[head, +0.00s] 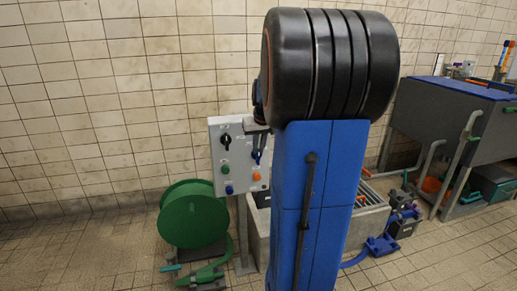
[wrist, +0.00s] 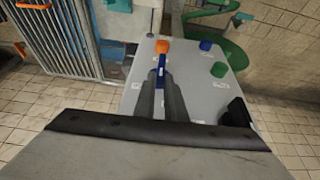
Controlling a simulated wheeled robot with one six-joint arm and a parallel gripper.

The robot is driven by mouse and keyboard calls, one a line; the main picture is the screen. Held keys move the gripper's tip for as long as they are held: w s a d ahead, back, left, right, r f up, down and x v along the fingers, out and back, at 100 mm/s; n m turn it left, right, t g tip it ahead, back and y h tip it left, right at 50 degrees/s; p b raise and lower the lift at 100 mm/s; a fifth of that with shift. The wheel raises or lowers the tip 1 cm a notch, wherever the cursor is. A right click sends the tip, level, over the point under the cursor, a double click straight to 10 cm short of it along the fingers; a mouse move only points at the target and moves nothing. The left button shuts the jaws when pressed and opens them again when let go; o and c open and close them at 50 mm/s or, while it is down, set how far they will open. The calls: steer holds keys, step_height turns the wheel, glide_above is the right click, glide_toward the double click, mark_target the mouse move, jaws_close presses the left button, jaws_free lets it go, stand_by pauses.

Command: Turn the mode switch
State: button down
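A light grey control panel (head: 238,140) stands on a post left of my arm. It carries a black rotary switch (head: 226,140) and a blue switch handle (head: 257,156), and the small labels cannot be read, so I cannot tell which is the mode switch. In the wrist view the blue handle (wrist: 161,65) lies between the tips of my gripper (wrist: 161,76), whose dark fingers are close together on both its sides and appear shut on it. The black switch (wrist: 237,112) is at the right edge of the panel. In the head view my arm hides most of the gripper.
The panel also has a green button (head: 224,169), a blue button (head: 229,189) and an orange button (head: 257,176). A green hose reel (head: 193,215) stands below left. A concrete basin (head: 367,222) is behind my arm.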

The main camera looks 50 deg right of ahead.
steer(key=shift+s+f, duration=0.1)
steer(key=shift+s+d+f+m+t+y, duration=0.45)
steer(key=shift+t+y, duration=0.6)
steer(key=shift+y, duration=0.5)
steer(key=shift+s+d+f+m+t+y, duration=0.2)
steer(key=shift+d+f+m+t+y, duration=0.35)
steer(key=shift+t+y, duration=0.75)
steer(key=shift+s+d+f+m+t+y, duration=0.35)
steer(key=shift+d+t+y, duration=0.4)
steer(key=shift+y, duration=1)
steer(key=shift+a, duration=0.1)
steer(key=c, duration=1.8)
jaws_free()
steer(key=shift+c, duration=0.2)
steer(key=shift+r, duration=0.1)
